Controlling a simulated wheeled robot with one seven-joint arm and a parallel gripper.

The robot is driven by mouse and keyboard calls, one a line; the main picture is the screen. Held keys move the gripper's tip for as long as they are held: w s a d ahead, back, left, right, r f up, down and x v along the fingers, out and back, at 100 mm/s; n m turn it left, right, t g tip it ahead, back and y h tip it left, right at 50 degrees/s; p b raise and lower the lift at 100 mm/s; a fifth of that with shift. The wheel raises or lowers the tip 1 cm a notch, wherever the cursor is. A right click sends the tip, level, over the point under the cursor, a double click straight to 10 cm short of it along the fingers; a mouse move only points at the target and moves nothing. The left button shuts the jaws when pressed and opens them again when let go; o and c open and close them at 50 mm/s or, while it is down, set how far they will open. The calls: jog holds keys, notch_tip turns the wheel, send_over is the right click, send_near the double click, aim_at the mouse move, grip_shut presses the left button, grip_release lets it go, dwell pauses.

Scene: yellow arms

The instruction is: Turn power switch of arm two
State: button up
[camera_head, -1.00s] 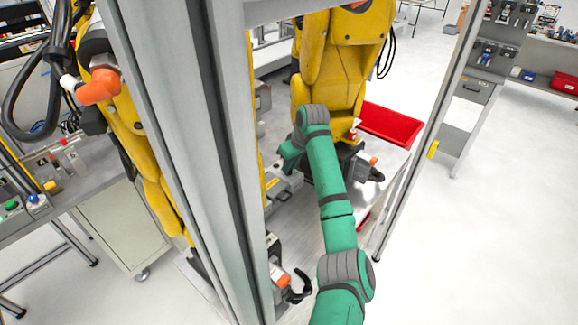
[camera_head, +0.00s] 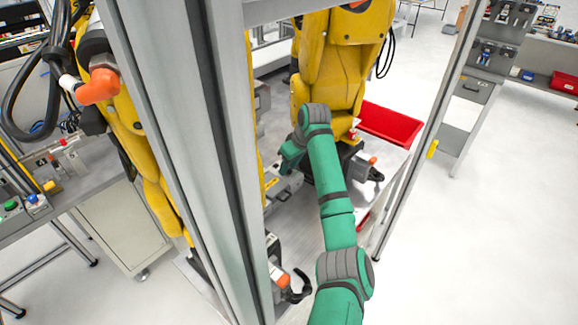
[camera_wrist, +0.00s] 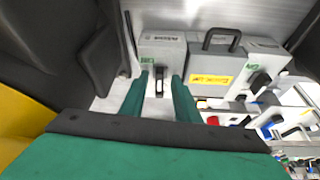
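In the wrist view, a grey control box (camera_wrist: 175,48) carries a small black switch (camera_wrist: 159,82) on its front, with a green label above it. My gripper (camera_wrist: 160,80) is open, its two green fingers on either side of the switch in the picture. I cannot tell whether the fingers touch it. In the head view, my green gripper (camera_head: 288,165) is low beside the central yellow arm (camera_head: 340,55), above a grey box (camera_head: 284,188). The switch is not discernible there.
A grey post (camera_head: 180,150) stands left of my arm, with another yellow arm (camera_head: 140,130) beyond it. A red bin (camera_head: 390,124) lies behind my arm. A grey case with a black handle (camera_wrist: 221,38) adjoins the control box. Open floor lies right.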

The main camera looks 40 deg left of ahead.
jog(key=v, duration=1)
jog(key=shift+r, duration=0.4)
jog(key=shift+d, duration=0.15)
